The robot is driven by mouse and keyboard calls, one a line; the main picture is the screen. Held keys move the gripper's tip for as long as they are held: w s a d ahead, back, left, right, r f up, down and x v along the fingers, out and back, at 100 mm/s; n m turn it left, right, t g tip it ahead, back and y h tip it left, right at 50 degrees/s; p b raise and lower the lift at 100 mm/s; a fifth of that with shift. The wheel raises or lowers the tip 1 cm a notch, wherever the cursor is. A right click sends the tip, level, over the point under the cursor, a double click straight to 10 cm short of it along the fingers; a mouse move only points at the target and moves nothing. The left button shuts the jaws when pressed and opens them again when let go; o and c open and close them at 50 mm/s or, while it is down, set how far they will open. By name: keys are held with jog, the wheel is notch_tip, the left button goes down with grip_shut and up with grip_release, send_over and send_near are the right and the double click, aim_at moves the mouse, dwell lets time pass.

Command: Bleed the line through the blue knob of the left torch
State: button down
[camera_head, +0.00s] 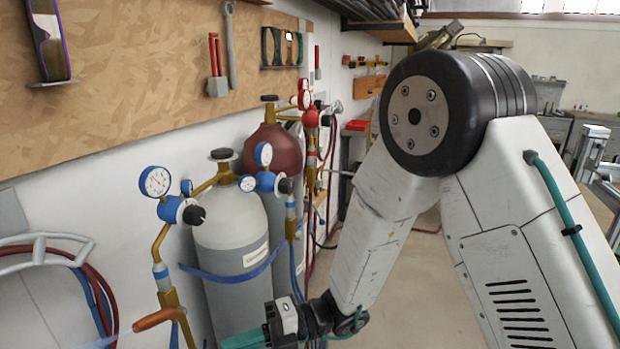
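I cannot make out a torch with a blue knob for certain. A blue regulator (174,209) with a black knob and a round gauge (156,181) sits above these fittings. My gripper (243,340) is at the bottom edge, right of the orange-handled tool and in front of the grey cylinder. Its teal end is cut by the frame, so its opening and any contact are hidden.
A grey cylinder (228,233) with a blue strap stands by the wall, a dark red one (273,150) behind it. Red and blue hoses (95,285) hang on a rack at the left. Tools hang on a wooden board (130,75). Bare floor (415,270) shows behind my arm.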

jog(key=shift+v, duration=2.45)
jog(key=s+a+f, duration=0.2)
jog(key=a, duration=0.3)
jog(key=shift+a, duration=0.2)
jog(key=shift+s+d, duration=0.15)
jog(key=shift+s, duration=0.25)
